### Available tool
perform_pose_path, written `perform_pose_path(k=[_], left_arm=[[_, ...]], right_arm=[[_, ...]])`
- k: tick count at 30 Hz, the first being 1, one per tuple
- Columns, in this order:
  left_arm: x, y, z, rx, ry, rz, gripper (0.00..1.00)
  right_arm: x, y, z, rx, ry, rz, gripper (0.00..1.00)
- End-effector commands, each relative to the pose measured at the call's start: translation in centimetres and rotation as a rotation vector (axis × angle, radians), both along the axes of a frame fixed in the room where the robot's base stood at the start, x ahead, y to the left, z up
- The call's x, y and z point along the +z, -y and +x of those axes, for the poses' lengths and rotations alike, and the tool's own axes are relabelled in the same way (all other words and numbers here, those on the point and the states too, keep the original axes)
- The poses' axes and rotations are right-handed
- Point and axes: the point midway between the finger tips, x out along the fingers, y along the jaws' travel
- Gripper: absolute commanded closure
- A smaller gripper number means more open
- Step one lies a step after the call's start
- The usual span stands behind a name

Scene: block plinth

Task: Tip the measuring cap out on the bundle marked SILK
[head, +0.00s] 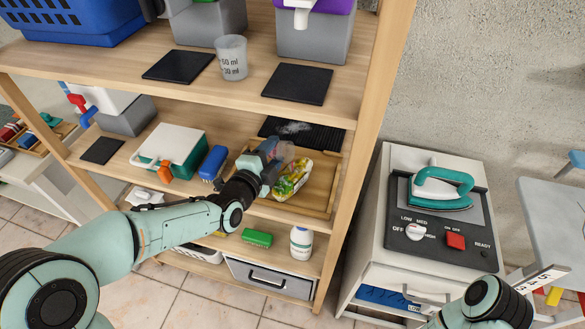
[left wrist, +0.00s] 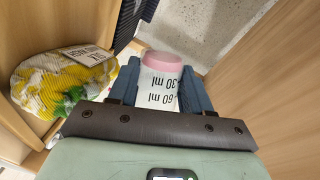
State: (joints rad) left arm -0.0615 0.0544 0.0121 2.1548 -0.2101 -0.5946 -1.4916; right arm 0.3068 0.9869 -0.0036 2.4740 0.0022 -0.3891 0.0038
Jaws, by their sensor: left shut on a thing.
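My left gripper (head: 277,158) is over the middle shelf, shut on a clear measuring cap (left wrist: 160,82). The cap carries 30 ml and 60 ml marks, which show upside down in the left wrist view, and has pink at its far end. I cannot tell its tilt exactly. A net bundle of yellow, white and green cloth (head: 289,183) lies on a wooden tray (head: 318,200), just beside and below the gripper. The bundle also shows at the left of the left wrist view (left wrist: 50,88), with a pale tag whose word I cannot read surely. My right gripper is out of view.
Another clear measuring cup (head: 231,58) stands on the upper shelf between dark mats. A blue brush (head: 213,162) and a white-and-green box (head: 171,148) stand left of the tray. A shelf post (head: 358,150) rises at the right. A cabinet with an iron (head: 440,190) stands beyond.

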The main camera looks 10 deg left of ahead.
Motion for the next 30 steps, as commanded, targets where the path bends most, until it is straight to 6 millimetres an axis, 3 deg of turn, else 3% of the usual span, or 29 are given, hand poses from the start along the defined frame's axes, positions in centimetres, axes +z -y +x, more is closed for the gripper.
perform_pose_path(k=[30], left_arm=[[0.29, 0.17, -0.05, 0.000, 0.020, 0.061, 0.81]], right_arm=[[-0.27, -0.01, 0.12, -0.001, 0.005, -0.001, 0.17]])
